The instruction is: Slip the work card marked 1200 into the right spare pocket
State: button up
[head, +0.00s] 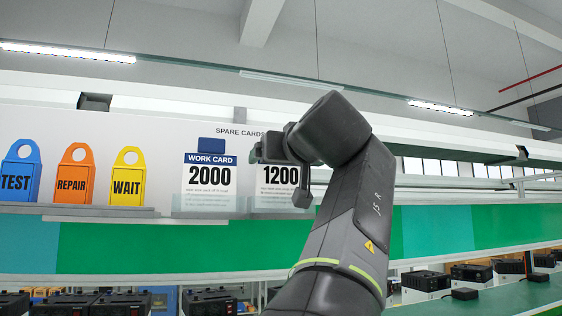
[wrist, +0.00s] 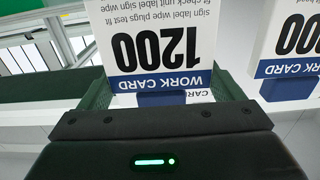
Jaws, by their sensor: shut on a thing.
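The white work card marked 1200 (head: 278,177) stands upright at the right spare pocket (head: 270,209). Its lower part looks faded, as if behind the pocket's clear front, level with the card beside it. My gripper (head: 276,149) is at the card's top and is shut on it; the gripper and wrist hide its header and right edge. In the wrist view, the 1200 card (wrist: 157,50) appears upside down, its blue band and tab close to my gripper (wrist: 162,99).
The card marked 2000 (head: 209,177) stands in the left spare pocket, close beside; it also shows in the wrist view (wrist: 291,45). Blue TEST (head: 19,175), orange REPAIR (head: 74,177) and yellow WAIT (head: 127,178) tags stand farther left. Black boxes (head: 120,304) sit on the line below.

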jog(key=o, duration=0.8)
jog(key=shift+o, duration=0.2)
jog(key=b+v, duration=0.1)
jog(key=v, duration=1.2)
jog(key=shift+s, duration=0.35)
jog(key=shift+d, duration=0.15)
jog(key=shift+w, duration=0.1)
jog(key=x, duration=1)
jog(key=shift+w+p, duration=0.35)
jog(key=shift+p, duration=0.05)
jog(key=shift+s, duration=0.15)
